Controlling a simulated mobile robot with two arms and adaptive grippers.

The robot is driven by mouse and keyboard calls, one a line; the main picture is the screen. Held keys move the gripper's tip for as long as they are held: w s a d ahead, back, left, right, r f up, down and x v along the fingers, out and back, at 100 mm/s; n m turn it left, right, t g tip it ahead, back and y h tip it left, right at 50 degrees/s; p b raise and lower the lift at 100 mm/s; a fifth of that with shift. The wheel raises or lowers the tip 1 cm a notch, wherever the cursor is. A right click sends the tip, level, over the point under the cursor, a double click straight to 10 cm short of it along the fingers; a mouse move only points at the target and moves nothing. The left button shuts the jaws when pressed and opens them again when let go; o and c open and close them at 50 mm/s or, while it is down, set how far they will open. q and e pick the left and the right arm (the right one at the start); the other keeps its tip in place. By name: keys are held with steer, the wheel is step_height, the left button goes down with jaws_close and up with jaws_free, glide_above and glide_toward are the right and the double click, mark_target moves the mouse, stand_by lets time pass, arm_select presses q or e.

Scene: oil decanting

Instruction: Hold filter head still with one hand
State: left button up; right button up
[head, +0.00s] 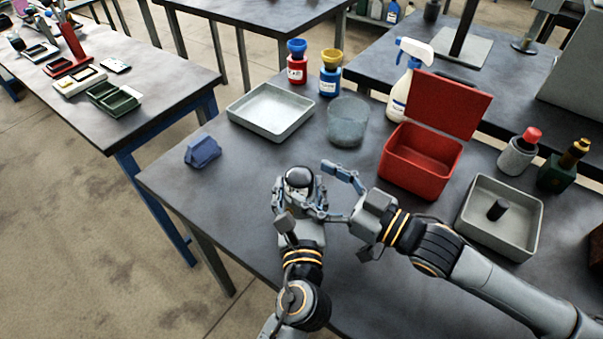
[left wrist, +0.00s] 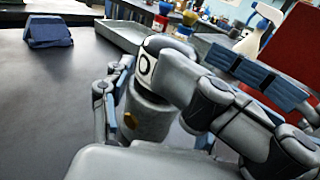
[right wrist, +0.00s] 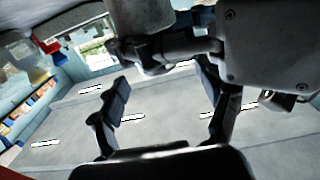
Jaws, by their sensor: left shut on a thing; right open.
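The filter head (head: 298,178), with a grey body and a black-and-white top, stands upright near the table's front edge. My left gripper (head: 298,197) is shut on it, with fingers on both sides. In the left wrist view its grey body (left wrist: 150,118) sits between the fingers, and its upper right is partly hidden by my right gripper. My right gripper (head: 338,194) is open just right of the filter head, its fingers spread. I cannot tell if it touches the filter head. The right wrist view shows the open fingers (right wrist: 170,100) with nothing clear between them.
A blue folded cloth (head: 202,151) lies left. Behind are a grey tray (head: 245,118), a clear beaker (head: 348,122), red and blue bottles (head: 296,70) and a spray bottle (head: 401,88). An open red box (head: 408,172) and a grey bin (head: 490,232) stand right.

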mark_target(299, 173)
steer(key=shift+x, duration=2.05)
steer(key=c, duration=1.4)
steer(key=shift+r, duration=0.15)
steer(key=shift+r, duration=0.95)
steer(key=shift+r, duration=2)
